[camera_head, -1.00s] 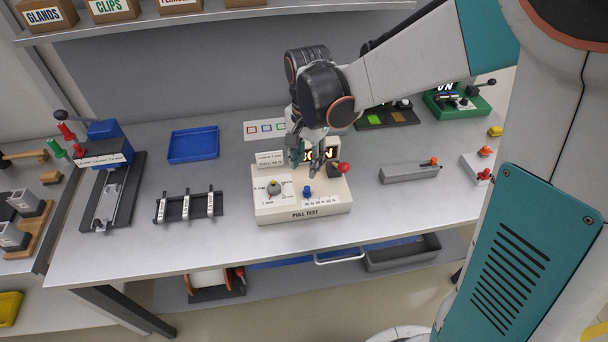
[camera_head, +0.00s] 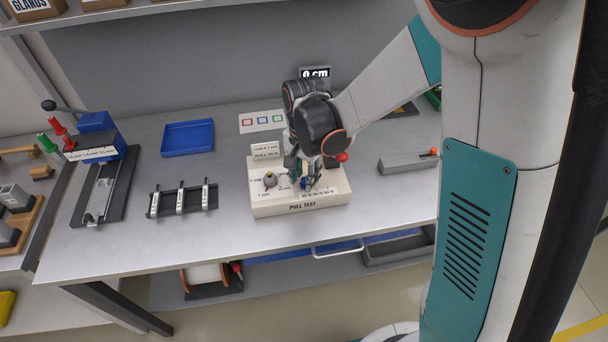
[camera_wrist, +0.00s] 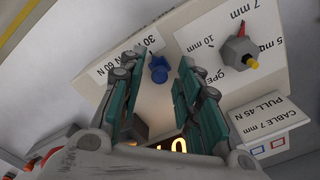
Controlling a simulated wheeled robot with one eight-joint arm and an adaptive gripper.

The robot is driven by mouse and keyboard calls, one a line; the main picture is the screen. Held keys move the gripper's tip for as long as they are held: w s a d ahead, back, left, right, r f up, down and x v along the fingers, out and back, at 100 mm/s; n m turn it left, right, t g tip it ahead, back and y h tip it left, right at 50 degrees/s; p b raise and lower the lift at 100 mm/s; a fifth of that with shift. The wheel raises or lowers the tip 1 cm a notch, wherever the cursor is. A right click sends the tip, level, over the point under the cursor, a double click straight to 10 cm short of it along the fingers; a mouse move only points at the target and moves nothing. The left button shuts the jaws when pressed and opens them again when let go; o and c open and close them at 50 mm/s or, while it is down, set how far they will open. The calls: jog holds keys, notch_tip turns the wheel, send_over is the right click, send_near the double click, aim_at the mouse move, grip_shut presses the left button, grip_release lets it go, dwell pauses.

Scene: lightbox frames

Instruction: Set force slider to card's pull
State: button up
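The cream PULL TEST box (camera_head: 300,207) stands near the front of the bench. Its blue slider knob (camera_wrist: 158,70) shows in the wrist view beside a printed scale with 30 N and 60 N legible. The card (camera_wrist: 262,118), also seen in the head view (camera_head: 265,151), reads CABLE 7 mm, PULL 45 N. My gripper (camera_wrist: 157,72) is open over the box, its teal fingers on either side of the blue knob with gaps visible. In the head view my gripper (camera_head: 306,178) hides much of the slider area.
A grey dial knob (camera_wrist: 240,52) sits beside the slider, its red mark toward 7 mm. A red-ended lever (camera_head: 341,157) is at the box's right. A black rack (camera_head: 182,199) and blue tray (camera_head: 188,138) lie left; a grey block (camera_head: 407,164) lies right.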

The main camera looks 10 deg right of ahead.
grip_shut()
jog(key=shift+d, duration=0.1)
jog(key=shift+d, duration=1.55)
jog(key=shift+a, duration=0.2)
jog(key=shift+o, duration=1.7)
grip_release()
jog(key=shift+r, duration=0.1)
notch_tip(320, 180, up, 12)
